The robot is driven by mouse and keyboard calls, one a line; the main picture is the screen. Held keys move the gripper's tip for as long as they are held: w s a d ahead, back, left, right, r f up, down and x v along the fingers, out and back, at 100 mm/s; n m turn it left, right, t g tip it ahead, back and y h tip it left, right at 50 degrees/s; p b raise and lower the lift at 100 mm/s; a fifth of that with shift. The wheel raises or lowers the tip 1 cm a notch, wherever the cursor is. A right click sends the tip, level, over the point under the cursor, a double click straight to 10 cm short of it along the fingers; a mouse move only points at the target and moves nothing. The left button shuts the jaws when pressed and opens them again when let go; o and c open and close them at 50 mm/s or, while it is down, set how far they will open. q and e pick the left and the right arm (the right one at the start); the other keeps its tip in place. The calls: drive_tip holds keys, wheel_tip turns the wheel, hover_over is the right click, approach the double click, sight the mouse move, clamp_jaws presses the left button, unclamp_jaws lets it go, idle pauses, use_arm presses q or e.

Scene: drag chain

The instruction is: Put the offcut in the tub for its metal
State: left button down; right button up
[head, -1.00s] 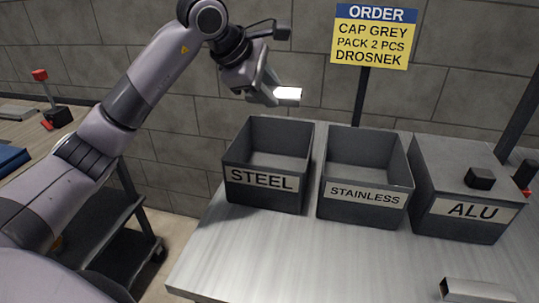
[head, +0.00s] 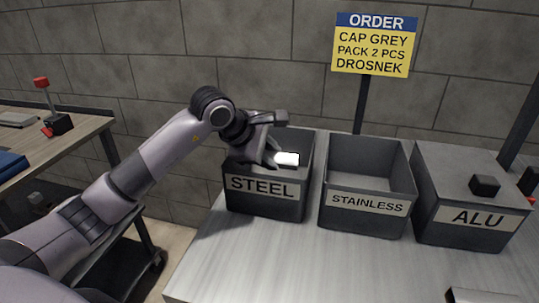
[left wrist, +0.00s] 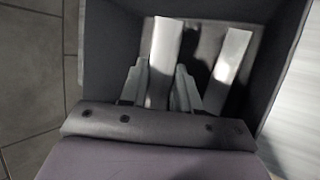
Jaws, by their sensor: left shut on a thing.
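My left gripper (head: 272,157) is shut on the offcut (head: 287,159), a short, bright pale metal piece. It holds the offcut inside the opening of the tub labelled STEEL (head: 262,203), below the far rim. In the left wrist view the offcut (left wrist: 163,48) sticks out between the two fingers (left wrist: 160,88), above the dark tub floor. A second pale strip (left wrist: 232,58) shows to its right in the tub. The open STAINLESS tub (head: 366,220) stands in the middle. The ALU tub (head: 476,235) on the right has a closed top. My right gripper is out of view.
A black block (head: 484,185) sits on top of the ALU tub. A metal piece (head: 481,296) lies at the front right of the bench (head: 270,262). A yellow and blue order sign (head: 374,45) stands behind the tubs. The bench front is mostly clear.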

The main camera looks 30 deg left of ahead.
use_arm(q)
drive_tip(key=shift+f+b, duration=0.55)
drive_tip(key=shift+b, duration=0.05)
drive_tip(key=c, duration=0.8)
unclamp_jaws()
drive_tip(key=shift+r+p, duration=0.55)
drive_tip(key=v, duration=1.2)
drive_tip(key=shift+s+r, duration=0.1)
drive_tip(key=shift+r, duration=0.05)
